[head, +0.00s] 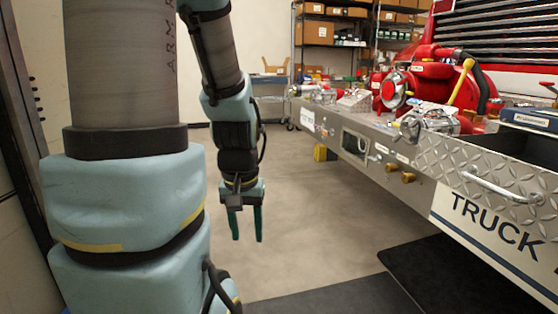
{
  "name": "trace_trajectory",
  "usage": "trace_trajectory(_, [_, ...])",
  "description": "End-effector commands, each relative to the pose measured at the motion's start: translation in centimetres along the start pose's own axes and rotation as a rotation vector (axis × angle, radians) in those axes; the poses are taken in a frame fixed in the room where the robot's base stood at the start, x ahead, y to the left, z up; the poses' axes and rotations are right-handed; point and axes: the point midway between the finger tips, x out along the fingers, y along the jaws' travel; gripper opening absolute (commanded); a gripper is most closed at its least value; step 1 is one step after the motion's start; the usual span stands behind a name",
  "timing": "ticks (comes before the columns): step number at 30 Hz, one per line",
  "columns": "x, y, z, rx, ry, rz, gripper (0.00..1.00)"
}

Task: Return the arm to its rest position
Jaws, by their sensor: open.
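My gripper (247,225) hangs pointing down in the middle of the head view, over bare floor. Its two green fingers are apart and nothing is between them. My arm is folded, with a large light-blue and grey link close to the camera at the left and the forearm coming down behind it. The gripper is to the left of the truck bumper (408,170) and apart from it.
The diamond-plate bumper runs along the right, carrying a red pump (425,80) and metal fittings (430,122). Dark mats (455,275) lie on the floor below. Shelves with boxes (318,33) stand at the back. Open floor (310,210) lies between.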

Motion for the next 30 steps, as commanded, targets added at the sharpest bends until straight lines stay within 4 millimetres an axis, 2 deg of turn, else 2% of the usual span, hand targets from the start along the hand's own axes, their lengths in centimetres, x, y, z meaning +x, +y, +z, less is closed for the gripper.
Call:
trace_trajectory(1, [-2.1, 0.1, -0.3, 0.005, 0.001, 0.0, 0.48])
trace_trajectory(8, [-6.8, 0.1, -1.0, 0.009, 0.003, 0.0, 0.48])
trace_trajectory(15, [-14.0, 0.2, -2.0, 0.012, 0.003, -0.001, 0.48])
trace_trajectory(19, [-17.4, 0.2, -2.5, 0.012, 0.003, -0.001, 0.48])
trace_trajectory(24, [-20.0, 0.2, -2.8, 0.013, 0.003, -0.001, 0.48])
trace_trajectory(30, [-20.6, 0.2, -2.9, 0.013, 0.004, -0.001, 0.48])
